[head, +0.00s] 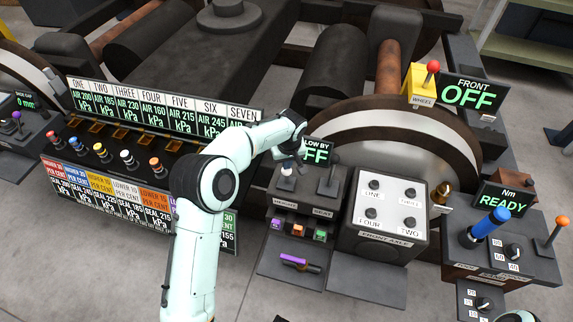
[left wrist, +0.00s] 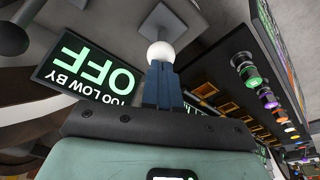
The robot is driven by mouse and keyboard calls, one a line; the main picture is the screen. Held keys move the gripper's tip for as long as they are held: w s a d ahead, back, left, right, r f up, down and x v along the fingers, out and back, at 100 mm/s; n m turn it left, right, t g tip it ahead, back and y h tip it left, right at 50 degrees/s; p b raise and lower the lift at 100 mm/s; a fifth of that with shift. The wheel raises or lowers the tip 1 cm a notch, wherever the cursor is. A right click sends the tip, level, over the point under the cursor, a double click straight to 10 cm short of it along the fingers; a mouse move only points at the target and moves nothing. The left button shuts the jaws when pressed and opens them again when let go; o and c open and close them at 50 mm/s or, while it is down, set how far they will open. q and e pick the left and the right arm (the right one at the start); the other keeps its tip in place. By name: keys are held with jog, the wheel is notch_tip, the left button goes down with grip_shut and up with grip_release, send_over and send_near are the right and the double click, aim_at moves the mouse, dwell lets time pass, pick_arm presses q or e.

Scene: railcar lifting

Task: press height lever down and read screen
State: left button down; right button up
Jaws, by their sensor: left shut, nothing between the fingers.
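The height lever (head: 286,170) has a white knob and stands on a dark box, above a plate that seems to read HEIGHT. My left gripper (head: 291,160) is shut and empty, directly at the knob. In the left wrist view the fingertips (left wrist: 162,74) are right at the white knob (left wrist: 161,52); I cannot tell whether they touch. The screen (head: 317,152) behind the lever is partly hidden by my left arm. In the left wrist view the screen (left wrist: 88,72) appears upside down and reads TOO LOW BY OFF in green. My right gripper is not in view.
A second, dark lever (head: 330,178) stands just right of the height lever. A white-topped box (head: 390,210) with several knobs is further right. A row of kPa screens (head: 160,105) is at left. A tray (head: 295,264) with a purple-handled tool lies in front.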

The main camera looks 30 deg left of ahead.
pick_arm(q)
jog(key=shift+f+b, duration=0.6)
jog(key=shift+f, duration=0.45)
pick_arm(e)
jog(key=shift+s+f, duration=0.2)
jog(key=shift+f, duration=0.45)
pick_arm(q)
jog(key=shift+r, duration=0.15)
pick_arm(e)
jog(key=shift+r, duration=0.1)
pick_arm(q)
jog(key=shift+r+p, duration=2.1)
jog(key=shift+r, duration=1.35)
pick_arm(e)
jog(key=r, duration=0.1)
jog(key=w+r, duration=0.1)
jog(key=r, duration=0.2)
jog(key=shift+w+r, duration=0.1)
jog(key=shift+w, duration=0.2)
pick_arm(q)
jog(key=shift+f, duration=0.1)
